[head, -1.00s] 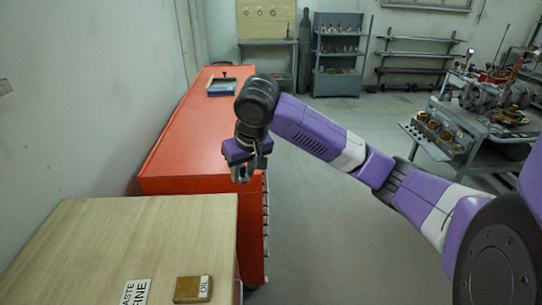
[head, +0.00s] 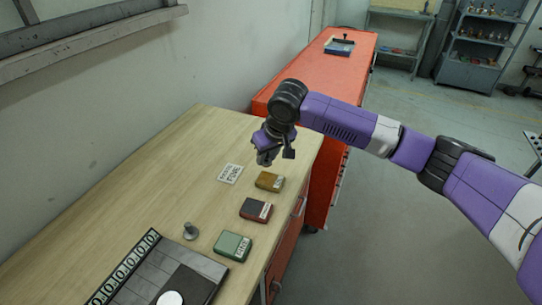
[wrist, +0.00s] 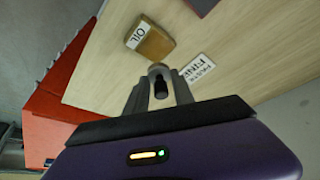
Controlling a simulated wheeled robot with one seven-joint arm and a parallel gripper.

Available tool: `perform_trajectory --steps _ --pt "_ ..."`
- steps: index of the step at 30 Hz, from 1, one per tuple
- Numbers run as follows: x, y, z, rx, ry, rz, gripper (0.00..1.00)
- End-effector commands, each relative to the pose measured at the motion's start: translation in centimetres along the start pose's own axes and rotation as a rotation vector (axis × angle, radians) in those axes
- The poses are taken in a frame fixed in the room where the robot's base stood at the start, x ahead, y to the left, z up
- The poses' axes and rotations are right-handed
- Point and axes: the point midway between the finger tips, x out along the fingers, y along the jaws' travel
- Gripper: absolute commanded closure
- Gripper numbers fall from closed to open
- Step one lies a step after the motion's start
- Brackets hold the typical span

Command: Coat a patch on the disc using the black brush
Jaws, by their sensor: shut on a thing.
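A pale disc (head: 170,299) lies on a dark plate on the wooden bench at the bottom of the head view, partly cut off by the frame edge. My gripper (head: 266,159) is above the far end of the bench, well apart from the disc. In the wrist view my gripper (wrist: 160,88) is shut on a small black piece with a rounded grey end, apparently the black brush (wrist: 161,87). The fingers hide part of it. A short grey knobbed piece (head: 190,231) stands upright on the bench near the plate.
Ochre (head: 269,181), dark red (head: 256,210) and green (head: 233,246) labelled blocks line the bench's right edge. A white label (head: 230,174) lies beside them. A red cabinet (head: 300,80) with a blue tray (head: 340,47) stands behind.

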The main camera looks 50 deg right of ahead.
Motion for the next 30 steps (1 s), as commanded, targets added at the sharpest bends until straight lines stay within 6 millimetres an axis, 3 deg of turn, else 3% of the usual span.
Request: perform_trajectory --steps 15,30 --pt "4.5 0.1 1.9 0.001 0.001 0.002 1.0" --pt "5.0 0.0 2.1 0.002 0.0 0.001 1.0"
